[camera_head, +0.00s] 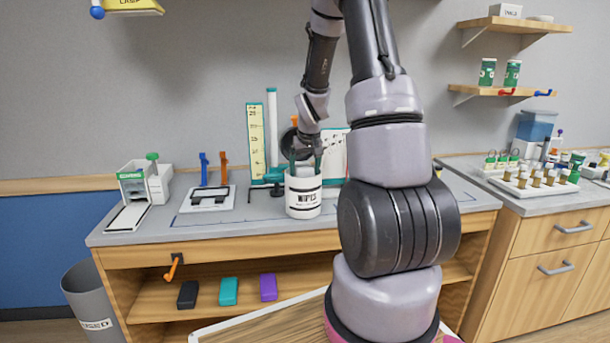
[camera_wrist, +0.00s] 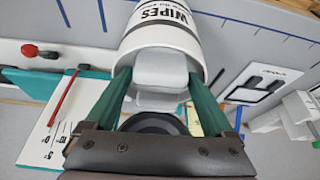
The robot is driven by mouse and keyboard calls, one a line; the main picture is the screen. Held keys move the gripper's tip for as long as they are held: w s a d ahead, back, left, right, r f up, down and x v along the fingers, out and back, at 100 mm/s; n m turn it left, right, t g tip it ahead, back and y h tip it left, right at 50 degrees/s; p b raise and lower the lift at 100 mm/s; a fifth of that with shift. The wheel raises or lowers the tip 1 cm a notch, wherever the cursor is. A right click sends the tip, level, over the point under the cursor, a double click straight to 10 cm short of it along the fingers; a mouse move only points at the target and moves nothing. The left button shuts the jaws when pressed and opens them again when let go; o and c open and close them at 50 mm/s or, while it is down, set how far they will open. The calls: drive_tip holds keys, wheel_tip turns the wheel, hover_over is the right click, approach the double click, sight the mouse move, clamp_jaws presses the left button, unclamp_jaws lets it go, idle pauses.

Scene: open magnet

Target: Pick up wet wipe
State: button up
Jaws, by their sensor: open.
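The wipes canister (camera_head: 303,196), a white cylinder with dark bands and a printed label, stands upright on the grey counter. In the wrist view the canister (camera_wrist: 150,24) reads "WIPES". A whitish folded wet wipe (camera_wrist: 160,70) sticks out of its open top. My gripper (camera_head: 304,166) is above the canister, pointing down. In the wrist view my gripper (camera_wrist: 160,80) is open, with one teal finger on each side of the wipe. The fingertips are at the canister's rim; whether they touch the wipe or rim I cannot tell.
A white device with a green top (camera_head: 133,188) and a plate with blue and orange levers (camera_head: 207,198) stand to the left. A yellow scale (camera_head: 256,140) and a white panel (camera_head: 335,150) stand behind the canister. The counter's front left is clear.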

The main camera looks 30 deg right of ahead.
sight(305, 167)
drive_tip(key=c, duration=1.1)
wheel_tip(305, 167, up, 10)
drive_tip(key=shift+f, duration=0.1)
